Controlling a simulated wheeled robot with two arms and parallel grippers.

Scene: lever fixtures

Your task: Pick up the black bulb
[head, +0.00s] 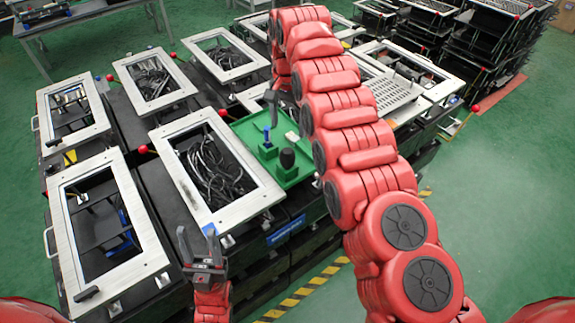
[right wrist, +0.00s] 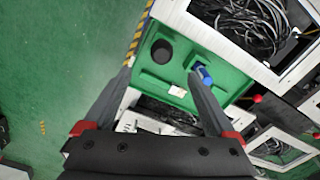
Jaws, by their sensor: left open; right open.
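The black bulb (head: 287,158) stands in the green tray (head: 292,178), near its front right part. In the right wrist view the bulb (right wrist: 162,50) shows as a dark round shape by the tray's left side. My right gripper (right wrist: 162,73) is open and empty, its fingers pointing toward the tray; the bulb shows just beyond the gap between the fingertips. In the head view one right finger (head: 271,108) shows above the tray; my right arm hides the rest. My left gripper (head: 198,238) is open and empty, in front of the tray and to its left.
A blue piece (head: 267,136) stands in the tray left of the bulb; the right wrist view shows it (right wrist: 203,74) by the right finger. A silver-framed box of black cables (head: 213,170) adjoins the tray. More framed boxes surround it. Green floor lies open at right.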

